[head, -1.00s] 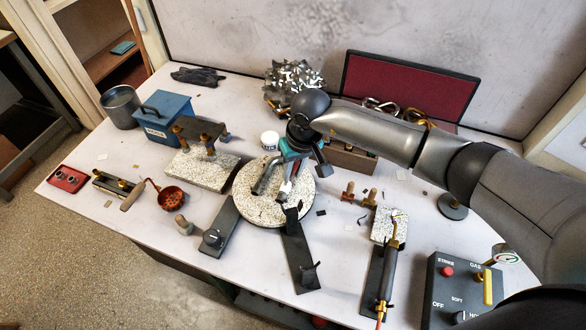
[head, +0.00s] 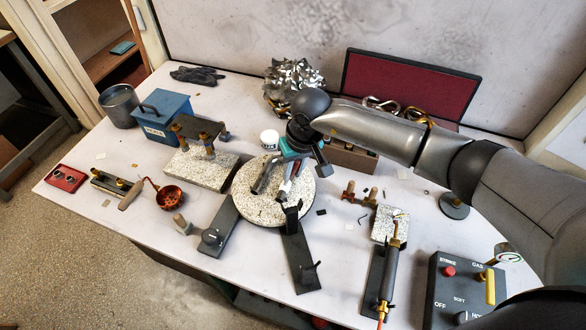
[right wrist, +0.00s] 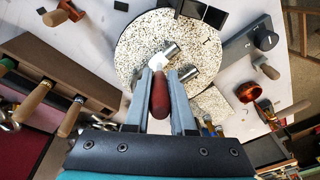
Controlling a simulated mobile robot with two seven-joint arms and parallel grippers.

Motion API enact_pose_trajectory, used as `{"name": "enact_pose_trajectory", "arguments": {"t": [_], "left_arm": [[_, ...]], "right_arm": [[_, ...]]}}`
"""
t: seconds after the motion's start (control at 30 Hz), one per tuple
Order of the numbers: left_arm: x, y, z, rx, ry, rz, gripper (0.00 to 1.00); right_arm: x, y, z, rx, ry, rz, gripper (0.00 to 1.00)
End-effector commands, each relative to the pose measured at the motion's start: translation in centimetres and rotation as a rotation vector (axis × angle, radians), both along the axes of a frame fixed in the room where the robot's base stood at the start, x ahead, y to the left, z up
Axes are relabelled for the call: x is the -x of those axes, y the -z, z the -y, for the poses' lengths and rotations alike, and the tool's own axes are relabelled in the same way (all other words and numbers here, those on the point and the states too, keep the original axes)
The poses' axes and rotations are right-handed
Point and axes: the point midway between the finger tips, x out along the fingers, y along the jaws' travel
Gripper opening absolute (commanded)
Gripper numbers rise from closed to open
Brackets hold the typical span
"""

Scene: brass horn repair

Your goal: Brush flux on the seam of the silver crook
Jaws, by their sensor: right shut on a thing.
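My right gripper (head: 291,168) hangs over the round speckled disc (head: 250,211). In the right wrist view the gripper (right wrist: 160,75) is shut on a brush by its red-brown handle (right wrist: 160,97). The brush's pale head (right wrist: 155,61) points at the silver crook (right wrist: 187,73), whose grey tube ends show over the disc. In the head view the crook (head: 263,178) is partly hidden by my gripper. I cannot tell whether the brush touches it, and its seam is not clear. A small white pot (head: 269,138) stands behind the disc. My left gripper is not in view.
Dark holding arms (head: 299,262) stand around the disc's front. A torch (head: 388,275) lies to the right, by a control box (head: 452,290). A speckled block (head: 200,172) and a copper ladle (head: 170,198) are at left. A wooden tool rack (head: 350,158) is behind my gripper.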

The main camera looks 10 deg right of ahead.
Motion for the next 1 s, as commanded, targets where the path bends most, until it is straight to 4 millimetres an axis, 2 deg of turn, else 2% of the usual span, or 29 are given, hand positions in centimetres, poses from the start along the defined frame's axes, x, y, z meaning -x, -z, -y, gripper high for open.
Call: {"name": "enact_pose_trajectory", "arguments": {"t": [0.37,1.0], "left_arm": [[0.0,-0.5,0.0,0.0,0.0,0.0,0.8],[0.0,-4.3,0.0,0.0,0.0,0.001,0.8]], "right_arm": [[0.0,-0.7,0.0,0.0,0.0,0.001,0.0],[0.0,-7.1,0.0,0.0,-0.001,0.002,0.0]]}}
